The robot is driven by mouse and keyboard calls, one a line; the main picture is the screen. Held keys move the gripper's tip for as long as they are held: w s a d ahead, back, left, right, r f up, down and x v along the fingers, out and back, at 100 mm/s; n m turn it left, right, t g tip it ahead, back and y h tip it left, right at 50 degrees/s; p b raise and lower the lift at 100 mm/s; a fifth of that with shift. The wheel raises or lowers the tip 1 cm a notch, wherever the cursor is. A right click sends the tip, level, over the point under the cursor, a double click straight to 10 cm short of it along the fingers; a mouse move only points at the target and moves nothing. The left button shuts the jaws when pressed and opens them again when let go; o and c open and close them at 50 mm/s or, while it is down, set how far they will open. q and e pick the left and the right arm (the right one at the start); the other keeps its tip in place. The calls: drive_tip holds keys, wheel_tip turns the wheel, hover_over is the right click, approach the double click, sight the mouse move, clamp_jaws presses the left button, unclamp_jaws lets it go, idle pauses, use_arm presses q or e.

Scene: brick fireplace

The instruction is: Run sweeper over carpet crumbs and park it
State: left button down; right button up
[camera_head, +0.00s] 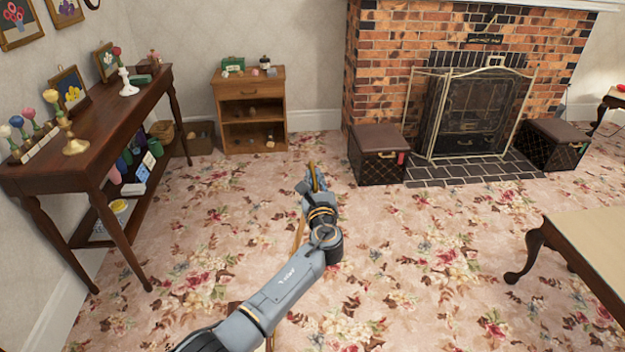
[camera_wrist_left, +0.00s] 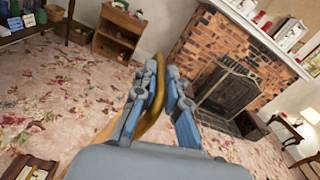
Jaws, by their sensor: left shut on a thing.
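My left gripper (camera_head: 314,182) is out over the floral carpet (camera_head: 400,270). In the left wrist view its two blue-grey fingers (camera_wrist_left: 160,100) are shut on a curved golden-brown handle (camera_wrist_left: 152,122), which looks like the sweeper's. In the head view a thin tan part of the handle (camera_head: 299,236) shows beside my forearm, which hides most of the rest. A brown wooden box-like piece (camera_wrist_left: 32,168) at the lower left of the left wrist view may be the sweeper's head. I cannot make out crumbs against the floral pattern. My right gripper is not in view.
A dark console table (camera_head: 105,115) stands at left and a small wooden cabinet (camera_head: 251,142) at the back wall. Two dark storage boxes (camera_head: 377,168) (camera_head: 552,148) flank the fireplace screen (camera_head: 470,115). A pale-topped table (camera_head: 590,240) is at right. The middle carpet is open.

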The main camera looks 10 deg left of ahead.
use_arm(q)
drive_tip(key=c, duration=1.4)
unclamp_jaws()
drive_tip(key=v, duration=1.2)
drive_tip(key=shift+s+f, duration=0.1)
